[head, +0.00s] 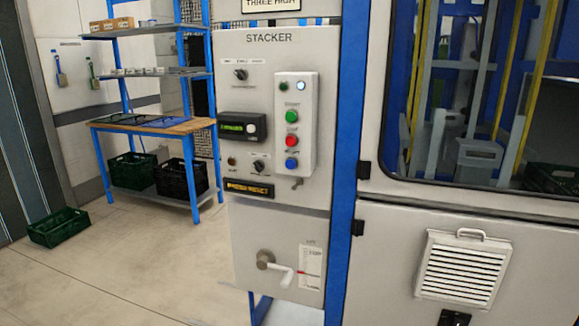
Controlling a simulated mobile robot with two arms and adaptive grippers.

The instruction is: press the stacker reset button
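The grey STACKER panel (262,120) stands left of centre in the head view. A pale button box (309,98) on it holds a green button (291,117), a red button (292,141) and a blue button (291,163) at the bottom. The small labels above the buttons are hard to read. A dark display strip (249,189) shows amber text that appears to read PRESS RESET. A second display (242,127) shows green text. No gripper can be made out, and nothing touches the panel.
A crank handle (275,266) sticks out below the panel. A blue post (349,150) and a windowed machine cabinet (400,265) stand to the right. An unclear dark piece (453,318) shows at the bottom edge. A green crate (59,228) lies on the floor at left; floor between is clear.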

